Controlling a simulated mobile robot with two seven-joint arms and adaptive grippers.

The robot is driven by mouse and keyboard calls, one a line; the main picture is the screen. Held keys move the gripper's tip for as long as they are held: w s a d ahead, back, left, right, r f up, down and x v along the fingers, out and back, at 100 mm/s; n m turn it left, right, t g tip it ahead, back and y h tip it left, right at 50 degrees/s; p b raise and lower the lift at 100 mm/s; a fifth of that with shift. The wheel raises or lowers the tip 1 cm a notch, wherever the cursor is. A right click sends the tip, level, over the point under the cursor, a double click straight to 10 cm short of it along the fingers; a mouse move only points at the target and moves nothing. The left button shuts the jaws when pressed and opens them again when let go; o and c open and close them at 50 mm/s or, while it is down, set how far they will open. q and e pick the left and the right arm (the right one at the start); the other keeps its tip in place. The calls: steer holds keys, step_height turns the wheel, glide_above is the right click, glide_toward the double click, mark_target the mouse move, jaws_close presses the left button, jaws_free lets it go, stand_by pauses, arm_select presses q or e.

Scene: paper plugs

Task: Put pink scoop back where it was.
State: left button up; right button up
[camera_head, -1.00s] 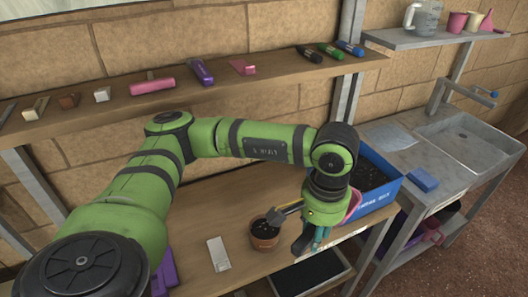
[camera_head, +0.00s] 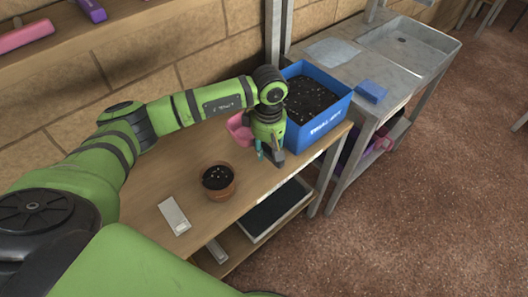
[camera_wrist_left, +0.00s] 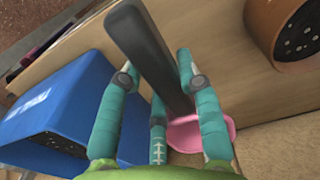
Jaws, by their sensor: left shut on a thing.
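The pink scoop (camera_head: 240,128) has a pink scoop part and a dark handle. My left gripper (camera_head: 268,158) points down over the wooden bench, between the blue box and the clay pot. In the left wrist view its teal fingers (camera_wrist_left: 157,68) are closed around the dark handle, and the pink part (camera_wrist_left: 206,131) shows beyond it, partly hidden by a finger. In the head view the pink part is left of the gripper, and the handle is mostly hidden. I cannot tell whether the scoop touches the bench.
The blue box (camera_head: 330,122) of dark soil stands close to the gripper's right. The clay pot (camera_head: 218,192) of soil and a pale flat block (camera_head: 174,215) are nearer. A wall shelf (camera_head: 100,50) holds tools. A grey sink bench (camera_head: 340,45) stands at right.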

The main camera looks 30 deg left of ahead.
mark_target(267, 167)
arm_select(q)
steer(key=shift+s+f, duration=0.1)
steer(key=shift+f, duration=0.8)
step_height(267, 167, down, 4)
steer(key=shift+r+p, duration=0.1)
steer(key=shift+p, duration=0.4)
steer(key=o, duration=1.1)
steer(key=shift+o, duration=0.2)
arm_select(e)
steer(key=shift+s+a+r, duration=0.1)
steer(key=shift+a+r, duration=0.2)
steer(key=shift+r, duration=0.25)
